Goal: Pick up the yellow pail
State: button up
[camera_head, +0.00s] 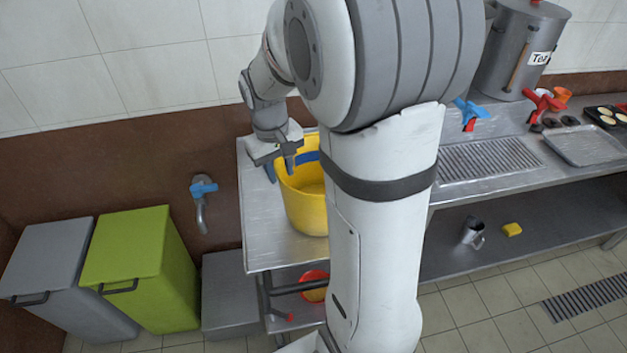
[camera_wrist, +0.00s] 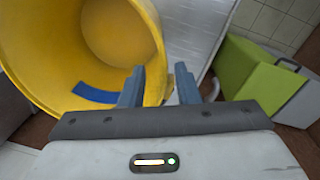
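The yellow pail (camera_head: 306,205) stands upright on the left end of the steel counter, its right side partly hidden behind my arm. A blue patch shows on its inner wall. It fills the left of the wrist view (camera_wrist: 28,55), its mouth facing the camera. My gripper (camera_head: 281,168) is at the pail's left rim, and its fingers are apart. In the wrist view, the rim passes between the fingertips (camera_wrist: 160,86), with the left finger over the pail's mouth and the right finger outside. I cannot tell whether either finger touches the wall.
A large pot marked "Tea" (camera_head: 515,50) and a tray (camera_head: 585,147) are to the right.

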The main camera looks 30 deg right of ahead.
aim_at(286, 198)
jog(key=f, duration=0.5)
jog(key=f+p, duration=0.1)
jog(key=f, duration=0.1)
jog(key=shift+d+f, duration=0.2)
jog(key=shift+d, duration=0.15)
grip_shut()
dwell(1.1)
